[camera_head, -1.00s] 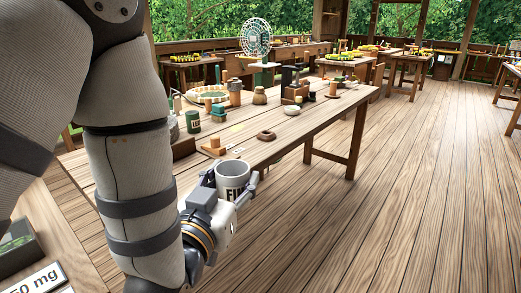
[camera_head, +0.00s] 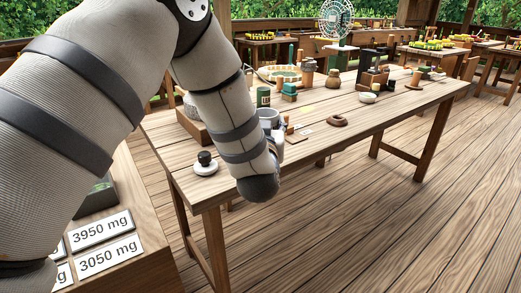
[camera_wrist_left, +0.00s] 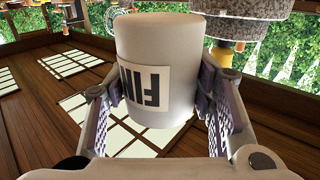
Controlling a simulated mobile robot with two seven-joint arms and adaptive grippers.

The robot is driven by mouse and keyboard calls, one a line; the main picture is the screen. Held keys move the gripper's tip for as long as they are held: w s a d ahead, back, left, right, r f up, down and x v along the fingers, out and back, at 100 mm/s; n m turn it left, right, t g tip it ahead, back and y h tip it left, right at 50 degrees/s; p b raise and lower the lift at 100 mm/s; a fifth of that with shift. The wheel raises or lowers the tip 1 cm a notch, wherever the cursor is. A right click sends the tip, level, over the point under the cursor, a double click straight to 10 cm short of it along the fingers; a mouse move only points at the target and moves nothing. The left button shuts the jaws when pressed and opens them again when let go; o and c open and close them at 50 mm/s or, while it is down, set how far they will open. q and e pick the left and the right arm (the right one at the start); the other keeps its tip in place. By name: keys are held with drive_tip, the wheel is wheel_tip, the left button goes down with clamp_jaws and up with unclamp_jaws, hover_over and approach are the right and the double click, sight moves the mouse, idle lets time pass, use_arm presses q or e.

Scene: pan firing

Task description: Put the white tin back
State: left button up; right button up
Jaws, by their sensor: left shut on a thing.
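The white tin (camera_wrist_left: 155,45), with a dark-lettered label starting "FIN", fills the middle of the left wrist view. My left gripper (camera_wrist_left: 158,92) is shut on it, one finger on each side. In the head view only part of the tin (camera_head: 269,116) shows above my forearm, over or at the near part of the long table (camera_head: 320,128). My forearm hides most of the gripper there. I cannot tell whether the tin touches the table. My right gripper is not in view.
A white lid with a black knob (camera_head: 205,163) lies at the table's near left corner. A green tin (camera_head: 263,96) stands just behind the white one. A cabinet with weight cards (camera_head: 105,240) is at lower left.

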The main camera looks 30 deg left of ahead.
use_arm(q)
drive_tip(key=w+a+f, duration=0.1)
drive_tip(key=f, duration=0.1)
drive_tip(key=w+a+f+b, duration=0.1)
drive_tip(key=f, duration=0.1)
drive_tip(key=w+a+f, duration=0.1)
drive_tip(key=a+f, duration=0.1)
drive_tip(key=shift+w, duration=0.25)
drive_tip(key=f, duration=0.3)
drive_tip(key=shift+w+a+f, duration=0.1)
drive_tip(key=shift+w+a, duration=0.2)
drive_tip(key=shift+a, duration=0.05)
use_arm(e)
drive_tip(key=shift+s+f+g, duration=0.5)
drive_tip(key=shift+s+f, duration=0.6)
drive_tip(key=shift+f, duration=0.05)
use_arm(q)
drive_tip(key=shift+b, duration=0.3)
drive_tip(key=shift+s+f, duration=0.1)
drive_tip(key=shift+f, duration=0.05)
drive_tip(key=o, duration=1.3)
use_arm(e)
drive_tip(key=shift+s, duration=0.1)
